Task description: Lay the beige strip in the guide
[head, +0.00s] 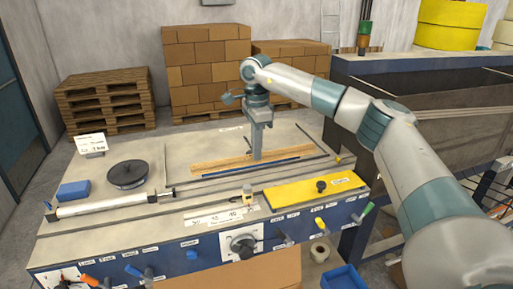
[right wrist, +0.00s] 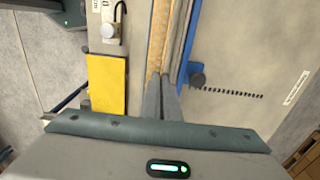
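The beige strip (head: 215,162) lies lengthwise on the bench beside a thin blue bar (head: 250,169). It also shows in the right wrist view (right wrist: 156,38), running up from the fingertips and out of the frame. My right gripper (head: 257,156) points straight down at the middle of the strip. In the right wrist view its fingers (right wrist: 159,80) are close together with their tips at the strip, seemingly pinching it; the contact itself is hidden. The guide appears to be the long channel by the blue bar (right wrist: 189,35); its inside is not clear. My left gripper is out of view.
A white roller (head: 115,203), a black disc (head: 127,174) and a blue block (head: 73,191) are at the left. A small clamp-like fitting (head: 247,194) stands at the front middle.

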